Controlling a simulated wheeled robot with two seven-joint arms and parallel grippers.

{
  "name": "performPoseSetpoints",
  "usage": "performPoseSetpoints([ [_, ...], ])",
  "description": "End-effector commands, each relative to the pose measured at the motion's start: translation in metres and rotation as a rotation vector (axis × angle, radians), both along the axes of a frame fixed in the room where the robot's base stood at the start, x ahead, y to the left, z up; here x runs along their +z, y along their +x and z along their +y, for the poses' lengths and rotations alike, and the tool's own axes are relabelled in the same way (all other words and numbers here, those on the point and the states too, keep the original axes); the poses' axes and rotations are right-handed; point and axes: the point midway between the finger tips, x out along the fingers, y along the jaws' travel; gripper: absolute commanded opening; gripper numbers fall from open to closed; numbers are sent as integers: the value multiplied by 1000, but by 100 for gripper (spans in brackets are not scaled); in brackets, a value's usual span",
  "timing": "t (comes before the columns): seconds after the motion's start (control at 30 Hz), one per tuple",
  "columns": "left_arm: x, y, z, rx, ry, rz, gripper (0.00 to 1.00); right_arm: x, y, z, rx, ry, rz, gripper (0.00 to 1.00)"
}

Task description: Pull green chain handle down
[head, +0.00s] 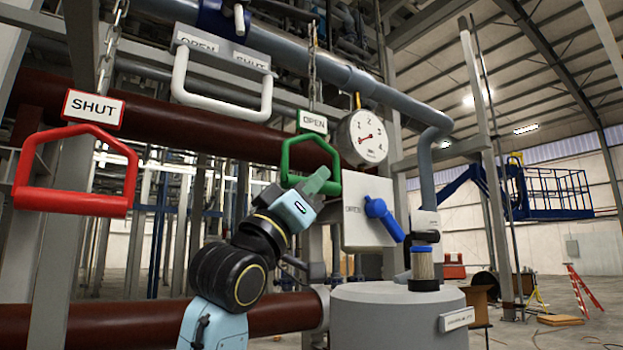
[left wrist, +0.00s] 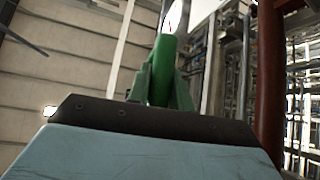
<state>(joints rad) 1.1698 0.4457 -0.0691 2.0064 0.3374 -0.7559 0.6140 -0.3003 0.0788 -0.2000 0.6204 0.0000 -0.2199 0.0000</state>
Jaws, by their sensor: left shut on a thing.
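The green chain handle (head: 311,139) hangs from a chain below a white tag reading OPEN (head: 313,122), in the middle of the head view. My left gripper (head: 322,181) reaches up from below, its fingers at the handle's lower bar. It is shut on the handle, and the fingers hide part of that bar. In the left wrist view the green handle (left wrist: 162,70) rises beyond the dark edge of the gripper's body. My right gripper is in neither view.
A red handle (head: 75,203) tagged SHUT hangs at the left, and a white handle (head: 222,102) hangs above. A pressure gauge (head: 363,138), a panel with a blue lever (head: 383,218) and a grey tank (head: 390,320) stand close to the right. Dark red pipes run behind.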

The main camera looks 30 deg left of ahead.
Motion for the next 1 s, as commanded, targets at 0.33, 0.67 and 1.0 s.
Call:
performPoseSetpoints([
  [0.33, -76, 1, -1, -3, 1, 5, 0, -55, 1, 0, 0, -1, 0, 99],
  [0.67, -106, 1, -1, -2, 2, 6, 0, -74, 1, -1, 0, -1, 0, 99],
  [1.0, -108, 3, -3, -5, 3, 13, 27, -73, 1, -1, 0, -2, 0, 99],
])
